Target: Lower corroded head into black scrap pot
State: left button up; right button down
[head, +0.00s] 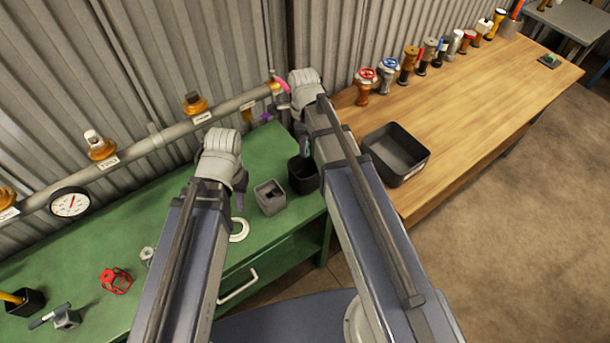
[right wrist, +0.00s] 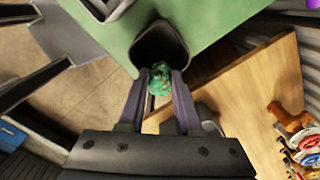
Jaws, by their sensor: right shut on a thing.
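In the right wrist view my right gripper (right wrist: 160,85) is shut on the green, corroded head (right wrist: 160,79). The black scrap pot (right wrist: 152,45) shows just beyond the head, which overlaps the pot's near rim in this view. I cannot tell the height between them. In the head view the black pot (head: 303,172) stands at the green bench's right end, partly behind my right arm. My right gripper (head: 304,142) is by its upper edge, mostly covered, and the head is hidden there. My left gripper (head: 238,202) hangs over the green bench near a white ring; its jaws are unclear.
A grey square pot (head: 270,197) stands left of the black pot. A black tray (head: 396,154) lies on the wooden bench (head: 470,110), with several valves along its back. A labelled pipe (head: 150,143) with a gauge (head: 70,203) runs along the wall.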

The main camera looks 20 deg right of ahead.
aim_at(304, 172)
pick_arm(q)
jog(key=shift+f, duration=0.1)
